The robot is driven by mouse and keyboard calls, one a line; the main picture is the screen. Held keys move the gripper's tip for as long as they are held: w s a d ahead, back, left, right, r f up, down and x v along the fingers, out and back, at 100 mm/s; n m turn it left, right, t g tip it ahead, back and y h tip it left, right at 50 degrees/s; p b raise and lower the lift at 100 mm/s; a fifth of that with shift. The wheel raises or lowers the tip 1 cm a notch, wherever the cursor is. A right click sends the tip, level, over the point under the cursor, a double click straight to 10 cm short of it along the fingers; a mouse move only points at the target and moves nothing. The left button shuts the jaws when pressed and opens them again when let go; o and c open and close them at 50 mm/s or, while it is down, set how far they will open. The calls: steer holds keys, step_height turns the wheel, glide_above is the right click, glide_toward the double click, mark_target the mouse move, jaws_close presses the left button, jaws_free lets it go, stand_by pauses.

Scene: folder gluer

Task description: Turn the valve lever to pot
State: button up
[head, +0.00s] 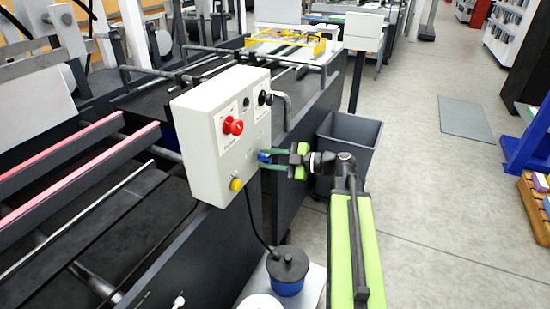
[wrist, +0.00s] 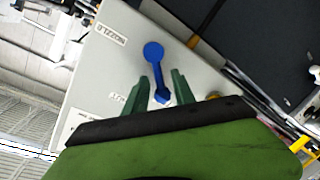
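In the wrist view the lever (wrist: 157,70) has a round end at the top and a narrower end toward me. My gripper (wrist: 162,88) has its two green fingers apart, one on each side of the narrow end, with gaps visible. In the head view my gripper (head: 268,158) is at the box's right side, and a bit of blue lever (head: 264,156) shows between the fingers. A label reading NOZZLE (wrist: 110,34) is near the round end; a second label (wrist: 118,98) is too small to read surely.
The box front carries a red knob (head: 233,126) and a yellow button (head: 236,184). A blue pot with a dark lid (head: 288,275) stands below. A grey bin (head: 348,140) is behind my arm.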

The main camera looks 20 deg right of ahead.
steer(key=p+v, duration=0.2)
steer(key=v, duration=1.5)
steer(key=shift+d, duration=0.2)
steer(key=shift+s, duration=0.1)
